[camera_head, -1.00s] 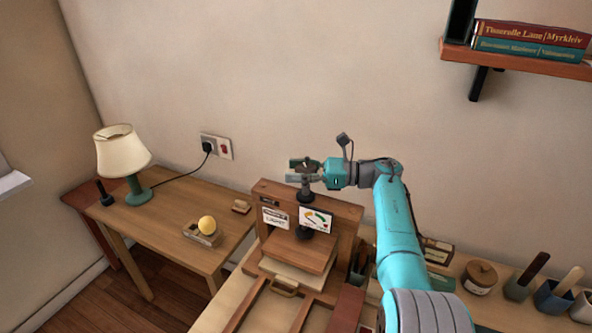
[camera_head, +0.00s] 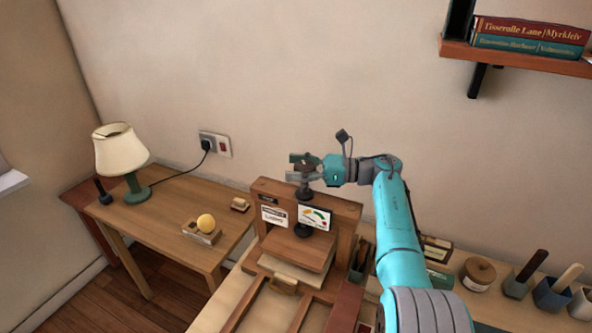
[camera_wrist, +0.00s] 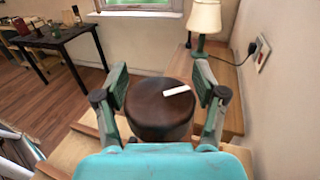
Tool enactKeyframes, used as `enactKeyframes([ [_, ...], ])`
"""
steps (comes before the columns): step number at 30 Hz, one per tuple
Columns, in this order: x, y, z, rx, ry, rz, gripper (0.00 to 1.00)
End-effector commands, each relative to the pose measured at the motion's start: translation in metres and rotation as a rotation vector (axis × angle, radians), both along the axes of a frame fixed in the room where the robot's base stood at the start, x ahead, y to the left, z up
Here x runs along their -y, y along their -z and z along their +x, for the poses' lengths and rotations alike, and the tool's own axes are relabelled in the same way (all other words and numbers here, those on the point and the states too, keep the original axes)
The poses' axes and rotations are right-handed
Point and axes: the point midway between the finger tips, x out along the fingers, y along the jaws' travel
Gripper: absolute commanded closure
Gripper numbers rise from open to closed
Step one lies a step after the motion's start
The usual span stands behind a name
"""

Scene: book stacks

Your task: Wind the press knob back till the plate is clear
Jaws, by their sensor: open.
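The press (camera_head: 347,215) stands on the bench below my arm, with a wooden crossbeam and a dark screw. Its round, dark brown knob (camera_wrist: 160,112) has a white mark on top and sits between my fingers in the wrist view. My gripper (camera_head: 302,166) is open around the knob, a finger on each side; it also shows in the wrist view (camera_wrist: 161,88). The wooden press plate (camera_head: 300,247) is under the screw, above a pale layer (camera_head: 290,272). I cannot tell whether they touch. A dial card (camera_head: 314,217) is on the crossbeam; its reading is too small.
A wall shelf (camera_head: 520,60) with books is at upper right. A lidded jar (camera_head: 478,272) and several pots stand at right.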

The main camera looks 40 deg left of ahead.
Motion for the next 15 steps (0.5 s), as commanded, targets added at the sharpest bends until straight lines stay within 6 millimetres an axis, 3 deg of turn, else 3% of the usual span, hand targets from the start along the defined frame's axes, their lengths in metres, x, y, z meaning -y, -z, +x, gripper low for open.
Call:
enactKeyframes([
  [15, 0.001, -0.081, 0.001, 0.0, 0.001, -0.001, 0.3],
])
